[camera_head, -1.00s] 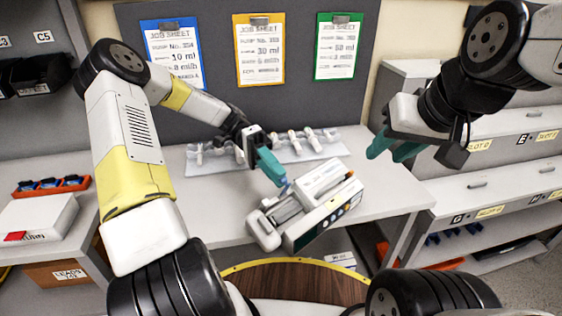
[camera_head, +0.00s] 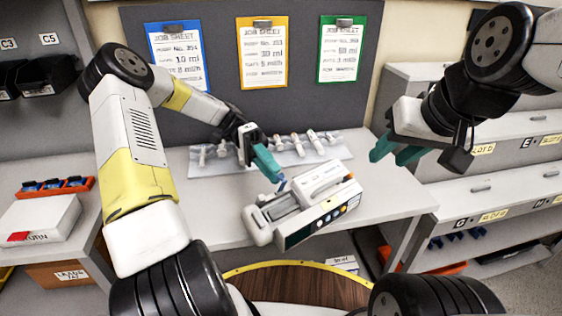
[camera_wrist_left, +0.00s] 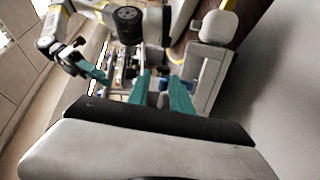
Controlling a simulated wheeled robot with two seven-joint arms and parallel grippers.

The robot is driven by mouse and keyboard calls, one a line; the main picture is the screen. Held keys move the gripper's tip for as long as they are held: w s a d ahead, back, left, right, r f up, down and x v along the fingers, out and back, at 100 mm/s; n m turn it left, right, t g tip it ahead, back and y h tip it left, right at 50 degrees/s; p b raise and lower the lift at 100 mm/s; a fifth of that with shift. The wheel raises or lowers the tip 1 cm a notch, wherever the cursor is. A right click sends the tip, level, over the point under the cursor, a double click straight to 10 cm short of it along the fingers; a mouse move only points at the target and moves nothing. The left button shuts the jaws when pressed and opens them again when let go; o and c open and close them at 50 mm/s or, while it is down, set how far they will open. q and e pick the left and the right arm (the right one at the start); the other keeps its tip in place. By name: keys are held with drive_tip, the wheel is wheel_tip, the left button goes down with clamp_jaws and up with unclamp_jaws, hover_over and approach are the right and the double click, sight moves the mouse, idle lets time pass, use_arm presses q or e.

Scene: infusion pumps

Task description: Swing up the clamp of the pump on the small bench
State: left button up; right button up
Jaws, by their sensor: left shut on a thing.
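The pump (camera_head: 318,216), a white and grey unit with a dark front panel and several coloured buttons, lies at an angle on the small bench (camera_head: 385,192). Its open channel faces up. My left gripper (camera_head: 278,180) reaches down to the pump's rear edge, its teal fingers closed by a small blue part, which I take as the clamp (camera_head: 282,185). The left wrist view shows both left fingers (camera_wrist_left: 162,88) with a bluish piece between them, mostly hidden. My right gripper (camera_head: 394,152) hangs in the air right of the pump, its fingers apart and empty.
A clear mat with several white fittings (camera_head: 292,145) lies behind the pump. Three clipboards (camera_head: 262,55) hang on the grey panel. A white box (camera_head: 38,218) and an orange tray (camera_head: 52,188) stand on the left. Drawers (camera_head: 492,185) are on the right.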

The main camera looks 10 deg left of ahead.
use_arm(q)
drive_tip(key=shift+v, duration=2.85)
drive_tip(key=shift+f, duration=0.15)
drive_tip(key=s+a+r+n+t+y, duration=0.1)
drive_tip(key=s+r+n+t+y, duration=0.7)
drive_tip(key=s+r+t, duration=0.5)
drive_tip(key=shift+s+a+r+n+t, duration=0.25)
drive_tip(key=shift+s+n+t, duration=0.95)
drive_tip(key=shift+t, duration=1.4)
drive_tip(key=shift+s, duration=0.15)
